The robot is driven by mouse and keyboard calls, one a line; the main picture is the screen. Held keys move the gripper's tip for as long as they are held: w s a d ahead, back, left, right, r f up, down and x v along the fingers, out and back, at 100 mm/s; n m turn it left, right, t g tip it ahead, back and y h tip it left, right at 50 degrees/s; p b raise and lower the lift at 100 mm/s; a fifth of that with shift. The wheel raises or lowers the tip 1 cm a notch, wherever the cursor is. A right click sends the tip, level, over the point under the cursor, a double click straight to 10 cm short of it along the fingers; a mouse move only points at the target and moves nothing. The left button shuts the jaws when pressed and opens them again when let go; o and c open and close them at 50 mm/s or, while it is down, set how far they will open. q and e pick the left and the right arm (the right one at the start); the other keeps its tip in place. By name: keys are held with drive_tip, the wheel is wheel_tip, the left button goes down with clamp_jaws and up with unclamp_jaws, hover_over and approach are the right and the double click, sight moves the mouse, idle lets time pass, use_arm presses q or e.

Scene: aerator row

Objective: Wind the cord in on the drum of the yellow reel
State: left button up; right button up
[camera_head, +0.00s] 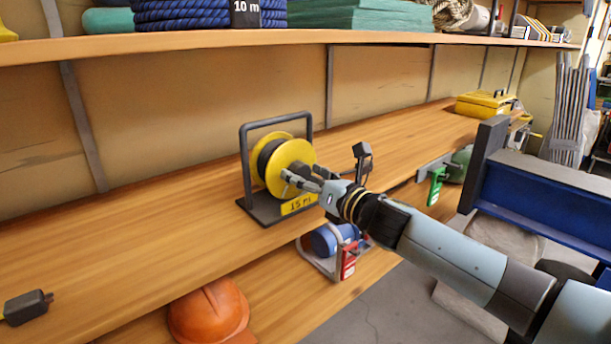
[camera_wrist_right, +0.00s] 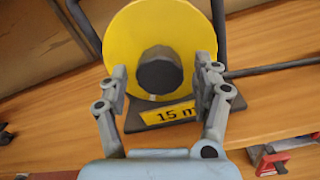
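The yellow reel (camera_head: 292,158) stands upright in a dark metal frame (camera_head: 246,165) on the wooden bench. Dark cord (camera_head: 266,160) is wound on its drum behind the yellow flange. A yellow label reading 15 m (camera_head: 298,204) is on its base. My right gripper (camera_head: 290,181) is in front of the flange, open and empty. In the right wrist view, the fingers of this gripper (camera_wrist_right: 164,85) are spread to either side of the reel's dark round hub (camera_wrist_right: 160,72); I cannot tell whether they touch the flange. A black plug (camera_head: 28,306) lies at the bench's left front. My left gripper is not in view.
An upper shelf (camera_head: 200,46) with blue rope and green cloths runs above the bench. A blue reel (camera_head: 330,239) and an orange helmet (camera_head: 212,313) are on the lower shelf. A yellow toolbox (camera_head: 485,104) stands far right. The bench left of the reel is mostly clear.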

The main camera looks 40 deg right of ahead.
drive_tip(key=c, duration=1)
drive_tip(key=shift+o, duration=0.2)
